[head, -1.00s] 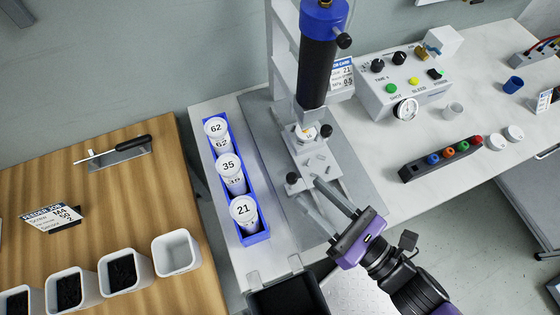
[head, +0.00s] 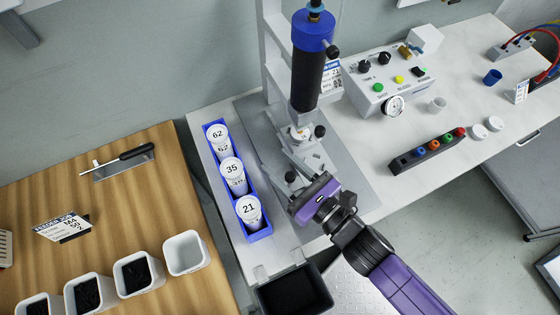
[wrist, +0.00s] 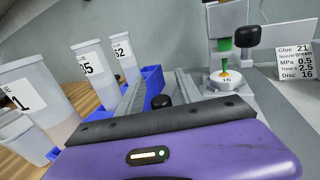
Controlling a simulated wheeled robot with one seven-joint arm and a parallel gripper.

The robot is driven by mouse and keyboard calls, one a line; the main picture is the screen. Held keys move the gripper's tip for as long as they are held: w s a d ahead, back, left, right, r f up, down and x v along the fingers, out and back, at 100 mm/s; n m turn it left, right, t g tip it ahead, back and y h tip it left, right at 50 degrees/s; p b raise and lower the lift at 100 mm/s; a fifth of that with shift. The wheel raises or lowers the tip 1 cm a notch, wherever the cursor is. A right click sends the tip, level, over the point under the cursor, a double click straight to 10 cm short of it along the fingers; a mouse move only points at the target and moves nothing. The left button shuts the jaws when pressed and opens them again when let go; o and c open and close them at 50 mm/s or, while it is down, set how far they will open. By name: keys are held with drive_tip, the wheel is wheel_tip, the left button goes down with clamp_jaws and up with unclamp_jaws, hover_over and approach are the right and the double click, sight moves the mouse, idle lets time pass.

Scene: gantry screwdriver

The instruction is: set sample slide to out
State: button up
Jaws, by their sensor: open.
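The sample slide (head: 310,160) is a light grey plate below the dispenser, and its near part is partly hidden by my gripper (head: 291,164). A black knob (head: 291,177) sits at its near left, and another black knob (head: 319,131) is farther back. In the wrist view my gripper (wrist: 161,74) is open, with its two grey fingers apart. A black knob (wrist: 161,101) shows between them; I cannot tell whether a finger touches it. A disc marked 16 (wrist: 226,78) lies under the green nozzle (wrist: 226,45).
The blue-topped dispenser (head: 318,65) stands over the slide. A blue rack (head: 263,233) with cups marked 62, 35 and 21 is close on the left. A black bin (head: 292,290) is in front. The control box (head: 385,85) stands at the back right.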

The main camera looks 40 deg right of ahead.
drive_tip(key=shift+c, duration=0.4)
clamp_jaws()
idle(1.1)
